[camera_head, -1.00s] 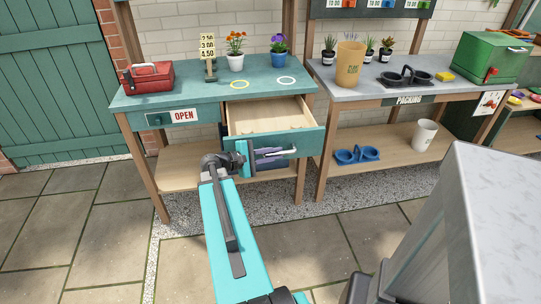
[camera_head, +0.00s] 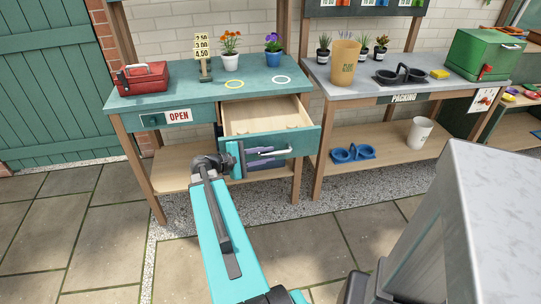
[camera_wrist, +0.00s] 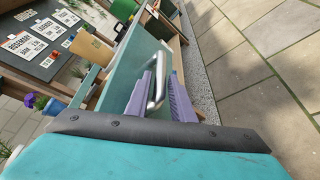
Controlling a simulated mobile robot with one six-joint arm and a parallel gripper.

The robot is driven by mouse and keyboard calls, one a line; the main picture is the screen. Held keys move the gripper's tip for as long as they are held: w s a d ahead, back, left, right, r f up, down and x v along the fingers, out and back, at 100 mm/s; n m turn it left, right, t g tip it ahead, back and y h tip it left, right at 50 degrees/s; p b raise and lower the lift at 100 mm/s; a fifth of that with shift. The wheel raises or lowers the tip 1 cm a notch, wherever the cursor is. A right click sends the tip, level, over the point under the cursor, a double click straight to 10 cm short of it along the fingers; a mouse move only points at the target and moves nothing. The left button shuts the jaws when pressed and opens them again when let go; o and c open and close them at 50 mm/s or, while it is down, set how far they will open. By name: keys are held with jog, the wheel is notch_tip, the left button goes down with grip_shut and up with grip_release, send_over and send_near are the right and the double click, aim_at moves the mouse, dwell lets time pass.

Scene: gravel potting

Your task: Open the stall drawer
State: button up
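The stall drawer (camera_head: 285,141) is pulled well out of the teal stall table (camera_head: 190,92), and its pale wooden inside shows empty. Its silver bar handle (camera_head: 268,153) is on the teal front. The handle looks close to the left finger and clear of the right one.
A red toolbox (camera_head: 141,78), a price sign (camera_head: 203,55) and two potted flowers stand on the stall table. An OPEN sign (camera_head: 179,116) is on the front at left. The packing bench (camera_head: 345,82) stands close on the right. Paving in front is clear.

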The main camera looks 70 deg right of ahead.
jog(key=v, duration=1.1)
jog(key=shift+a+b, duration=0.3)
jog(key=shift+b, duration=0.05)
jog(key=shift+w, duration=0.1)
jog(key=w+a+f+n+t+p, duration=0.1)
jog(key=w+a+f+n+t, duration=0.2)
jog(key=a+f, duration=0.7)
jog(key=w+a+f+n+t+p, duration=0.1)
jog(key=w+a+f+n, duration=0.25)
jog(key=a+f, duration=0.65)
jog(key=s+a+f+m+y, duration=0.1)
jog(key=s+a+f+y, duration=0.2)
jog(key=a+f, duration=0.4)
jog(key=s+a+f+m+y+p, duration=0.1)
jog(key=a+f+y, duration=0.4)
jog(key=a, duration=0.8)
jog(key=s+a+f+m+y, duration=0.3)
jog(key=s+a+f, duration=0.3)
jog(key=a+f, duration=0.2)
jog(key=shift+a+f+y, duration=0.4)
jog(key=shift+a+y, duration=0.1)
jog(key=shift+a, duration=0.45)
